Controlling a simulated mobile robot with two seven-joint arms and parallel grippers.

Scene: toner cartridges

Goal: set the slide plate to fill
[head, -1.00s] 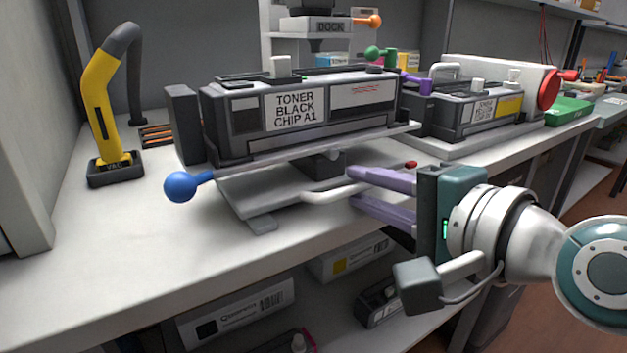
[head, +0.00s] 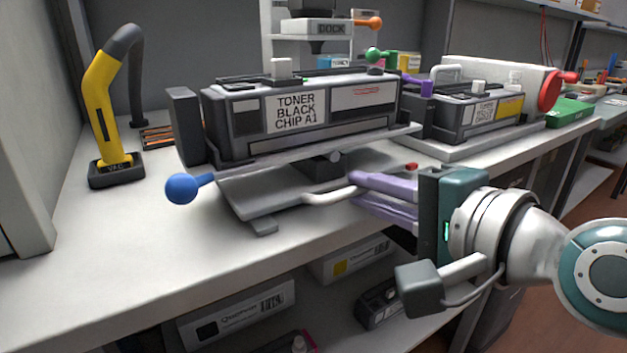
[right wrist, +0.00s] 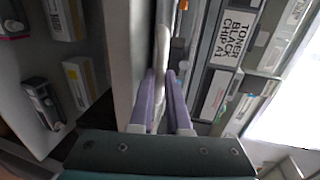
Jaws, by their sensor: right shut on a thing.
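The slide plate (head: 250,200) is a flat grey plate under the black toner cartridge (head: 345,112), sticking out toward the front of the bench. A white bar handle (head: 318,198) runs along its front right. My right gripper (head: 353,190) has its purple fingers shut on the right end of this handle. In the right wrist view the handle (right wrist: 163,50) runs between the two fingers (right wrist: 163,80). Any fill marking on the plate is not legible. The plate's rear is hidden under the cartridge. My left gripper is not in view.
A blue ball knob (head: 182,188) sticks out at the left of the cartridge stand. A yellow vacuum tool (head: 103,110) stands at left. A second cartridge (head: 465,115) sits at right. A small red button (head: 411,166) is behind my fingers. The bench's front left is clear.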

